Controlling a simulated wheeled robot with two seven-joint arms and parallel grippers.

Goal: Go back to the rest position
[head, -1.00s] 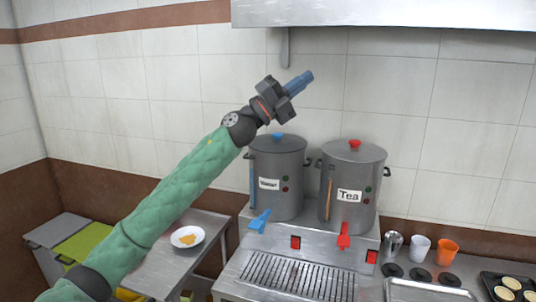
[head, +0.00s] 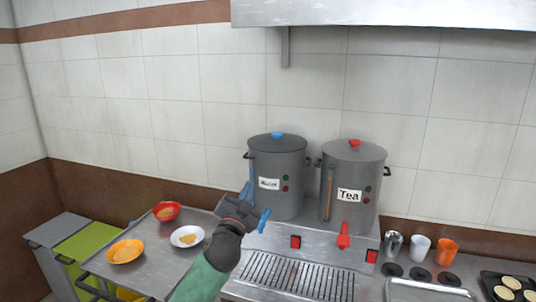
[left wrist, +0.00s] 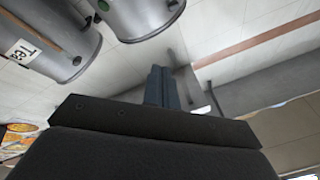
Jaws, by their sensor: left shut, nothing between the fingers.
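My left gripper (head: 247,192) is in the lower middle of the head view, in front of the left stockpot with the blue knob (head: 277,180). Its dark blue fingers point up the picture and are shut with nothing between them. My green left forearm comes up from the bottom edge. My right gripper is in neither view.
The Tea pot (head: 350,185) stands right of the first pot, above the steel drip counter (head: 225,285). A blue tap (head: 264,220) is close beside my gripper. A side table (head: 150,272) holds red, orange and white bowls. Cups stand at the right.

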